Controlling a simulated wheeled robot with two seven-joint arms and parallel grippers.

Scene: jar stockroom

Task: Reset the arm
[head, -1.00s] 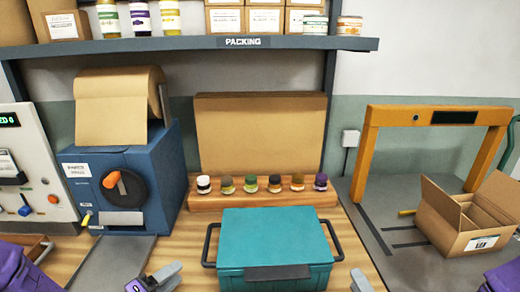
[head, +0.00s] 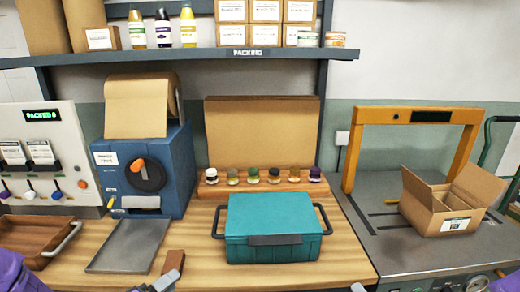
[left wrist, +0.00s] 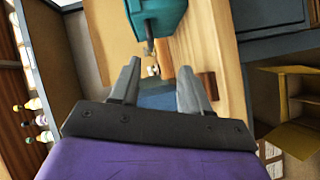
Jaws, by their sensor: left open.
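My left gripper (head: 158,284) shows at the bottom edge of the head view, low in front of the wooden bench. In the left wrist view its two grey fingers (left wrist: 158,88) are spread apart, with nothing between them. A tip of my right gripper (head: 358,288) just enters at the bottom edge, right of centre; the rest is cut off. A teal lidded box (head: 272,225) with black side handles stands shut on the bench, apart from both grippers. It also shows at the top of the left wrist view (left wrist: 165,14).
A small brown block (head: 173,262) lies close to my left gripper. A grey tray (head: 128,247), a wooden tray (head: 22,255) and a blue machine (head: 182,165) are on the left. Small jars stand on a rack behind the teal box. An open carton (head: 438,215) stands right.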

